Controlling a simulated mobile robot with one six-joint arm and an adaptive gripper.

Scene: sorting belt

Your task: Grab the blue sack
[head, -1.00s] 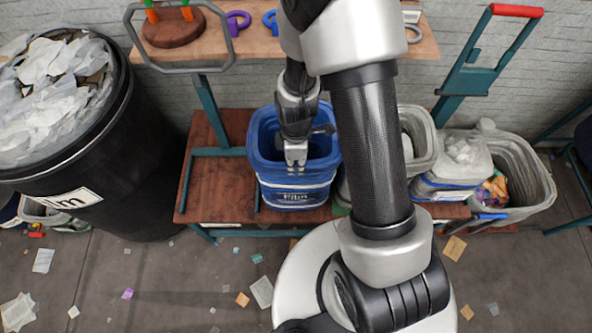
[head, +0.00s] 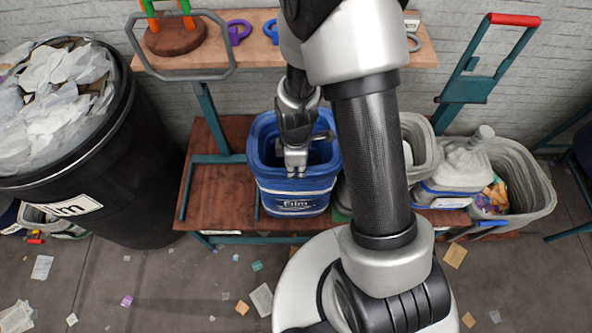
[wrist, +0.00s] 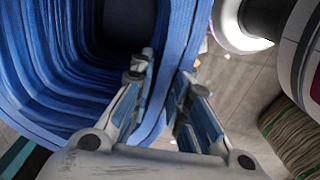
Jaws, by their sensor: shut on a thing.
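In the wrist view my gripper's fingers (wrist: 165,88) straddle the sack's wall, one inside and one outside. The blue sack (wrist: 45,60) fills the left of that view and its dark inside looks empty. My arm hides part of its right side in the head view.
The brown shelf (head: 222,190) has bare room left of the sack. A large black bin (head: 135,190) full of film stands further left. Grey tubs (head: 520,180) and a filled clear container (head: 462,165) are to the right. An upper shelf (head: 262,52) is behind. Scraps litter the floor.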

